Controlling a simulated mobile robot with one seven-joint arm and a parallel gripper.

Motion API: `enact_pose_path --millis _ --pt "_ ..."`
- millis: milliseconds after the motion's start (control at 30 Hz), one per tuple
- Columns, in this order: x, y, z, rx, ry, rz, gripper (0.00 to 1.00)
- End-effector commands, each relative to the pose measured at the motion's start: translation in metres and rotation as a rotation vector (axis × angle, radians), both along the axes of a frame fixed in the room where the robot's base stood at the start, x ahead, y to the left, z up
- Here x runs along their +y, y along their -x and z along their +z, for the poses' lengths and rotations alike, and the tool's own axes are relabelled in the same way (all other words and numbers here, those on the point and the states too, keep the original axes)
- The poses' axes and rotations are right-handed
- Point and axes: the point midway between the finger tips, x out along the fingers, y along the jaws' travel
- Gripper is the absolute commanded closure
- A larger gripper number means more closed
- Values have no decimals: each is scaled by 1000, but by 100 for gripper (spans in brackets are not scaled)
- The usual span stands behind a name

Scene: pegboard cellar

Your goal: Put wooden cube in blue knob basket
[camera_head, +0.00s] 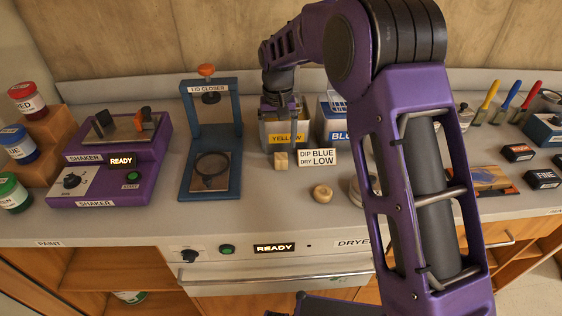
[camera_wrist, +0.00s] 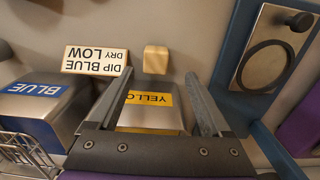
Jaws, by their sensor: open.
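The wooden cube (camera_head: 281,160) stands on the grey bench in front of the YELLOW tin, left of the DIP BLUE sign. It also shows in the wrist view (camera_wrist: 156,60), beyond the fingertips and roughly between their lines. My gripper (camera_head: 280,108) hangs above the YELLOW tin. In the wrist view my gripper (camera_wrist: 158,78) is open, with nothing between its fingers. A wire basket (camera_wrist: 25,155) shows at the lower left edge beside the BLUE tin, partly cut off. Its knob is not clear; in the head view my arm partly covers that area.
The YELLOW tin (camera_head: 285,137) and BLUE tin (camera_head: 333,130) stand side by side. The sign (camera_head: 317,157) is right of the cube. A blue lid closer (camera_head: 210,140) stands left. A round wooden piece (camera_head: 322,192) lies in front. Bench space before the cube is clear.

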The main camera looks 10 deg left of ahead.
Motion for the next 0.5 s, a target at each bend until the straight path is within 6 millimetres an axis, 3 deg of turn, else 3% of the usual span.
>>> enact_pose_path --millis 267,500 --pt "-2 0 -22 1 1 0 18" --pt "-7 -1 -57 2 1 1 18"
